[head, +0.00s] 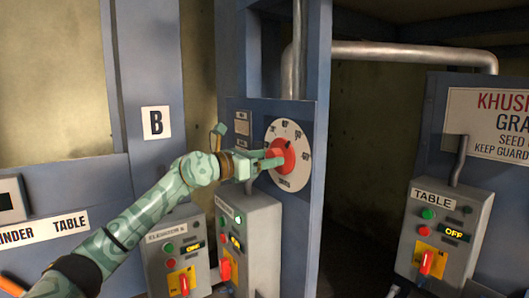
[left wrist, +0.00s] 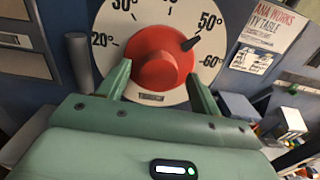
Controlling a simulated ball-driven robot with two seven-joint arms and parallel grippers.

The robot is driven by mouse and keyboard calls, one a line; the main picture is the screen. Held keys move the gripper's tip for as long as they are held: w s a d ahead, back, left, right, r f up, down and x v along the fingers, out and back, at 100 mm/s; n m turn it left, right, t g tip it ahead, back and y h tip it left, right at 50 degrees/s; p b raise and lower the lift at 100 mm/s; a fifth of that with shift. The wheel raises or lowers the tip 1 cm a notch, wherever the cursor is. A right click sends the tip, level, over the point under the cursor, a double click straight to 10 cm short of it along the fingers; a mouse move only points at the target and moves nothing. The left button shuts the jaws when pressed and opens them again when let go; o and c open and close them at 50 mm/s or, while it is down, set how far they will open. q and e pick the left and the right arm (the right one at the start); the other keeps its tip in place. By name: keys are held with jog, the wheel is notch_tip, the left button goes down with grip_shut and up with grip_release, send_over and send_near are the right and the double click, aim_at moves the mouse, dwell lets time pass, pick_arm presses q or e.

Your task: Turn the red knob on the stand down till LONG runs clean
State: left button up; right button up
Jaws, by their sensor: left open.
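The red knob (head: 285,153) sits at the centre of a round white dial (head: 298,179) on a blue stand post. In the left wrist view, the red knob (left wrist: 160,62) has a black pointer toward the 50° mark on the white dial (left wrist: 113,20). Marks for 20°, 30° and 60° also show. My left gripper (head: 274,159) is at the knob. In the left wrist view its open fingers (left wrist: 158,75) stand on either side of the knob's lower part; I cannot tell whether they touch it. My right gripper is not in view.
Two grey switch boxes (head: 259,240) (head: 170,248) stand below my left arm. A TABLE switch box (head: 439,236), its display reading OFF, is at the right. A grey pipe (head: 400,50) runs above. A dark gap lies right of the post. No LONG label is readable.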

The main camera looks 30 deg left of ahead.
pick_arm(q)
jog(key=shift+w, duration=0.1)
jog(key=c, duration=1)
jog(key=shift+o, duration=0.2)
jog(key=n+p, duration=0.2)
jog(key=n, duration=0.1)
jog(key=shift+r+p, duration=0.1)
jog(key=shift+p, duration=0.2)
jog(key=n+p, duration=0.2)
jog(key=n, duration=0.1)
jog(key=shift+p, duration=0.3)
jog(key=shift+a+n+p, duration=0.1)
jog(key=shift+n+p, duration=0.65)
jog(key=shift+n, duration=0.25)
